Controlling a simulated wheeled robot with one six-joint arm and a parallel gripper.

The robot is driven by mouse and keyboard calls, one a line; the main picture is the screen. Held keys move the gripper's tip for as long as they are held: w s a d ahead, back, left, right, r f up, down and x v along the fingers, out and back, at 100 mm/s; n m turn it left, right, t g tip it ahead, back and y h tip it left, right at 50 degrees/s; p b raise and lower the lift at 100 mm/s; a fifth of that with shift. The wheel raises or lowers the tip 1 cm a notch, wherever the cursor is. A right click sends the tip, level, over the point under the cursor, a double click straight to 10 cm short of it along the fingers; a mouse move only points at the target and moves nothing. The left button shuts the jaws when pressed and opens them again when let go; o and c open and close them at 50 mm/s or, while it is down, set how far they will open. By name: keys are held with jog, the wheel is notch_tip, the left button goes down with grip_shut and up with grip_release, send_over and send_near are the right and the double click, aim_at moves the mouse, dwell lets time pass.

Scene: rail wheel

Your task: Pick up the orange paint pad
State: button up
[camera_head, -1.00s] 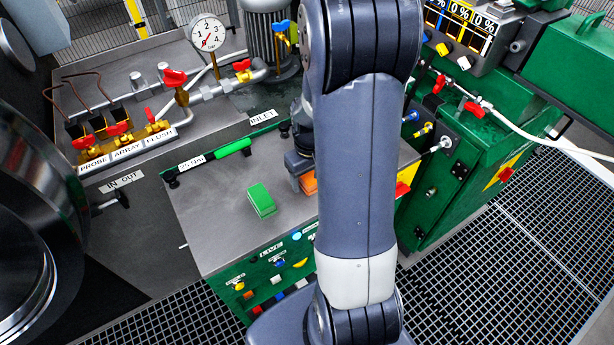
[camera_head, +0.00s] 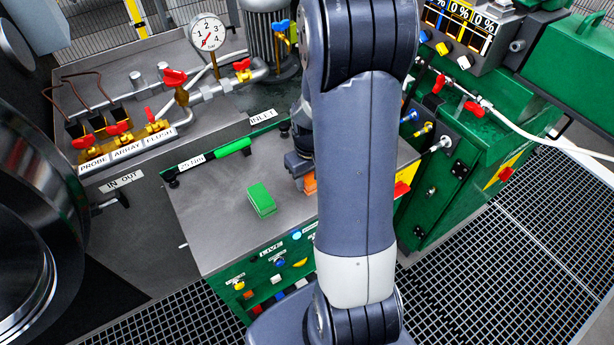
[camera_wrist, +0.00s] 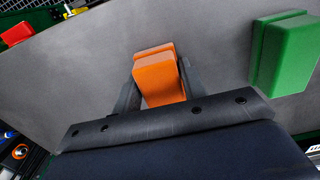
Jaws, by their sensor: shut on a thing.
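The orange paint pad (camera_wrist: 158,78) is between the two fingers of my gripper (camera_wrist: 160,95) in the wrist view. The fingers touch its two sides, and the gripper is shut on it. In the head view, only a small part of the orange pad (camera_head: 310,184) shows to the left of my arm. My gripper (camera_head: 297,168) is partly hidden there behind my arm. I cannot tell whether the pad still touches the grey cart top (camera_head: 215,205).
A green pad (camera_head: 262,200) lies on the cart top left of my gripper; it also shows in the wrist view (camera_wrist: 285,52). A red block (camera_head: 402,189) is right of my arm. A green handle bar (camera_head: 233,148) lies along the back. Bare cart top surrounds the green pad.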

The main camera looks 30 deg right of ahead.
aim_at(310, 176)
jog(key=shift+r, duration=0.1)
notch_tip(310, 176, up, 10)
jog(key=shift+f, duration=0.1)
dwell(0.3)
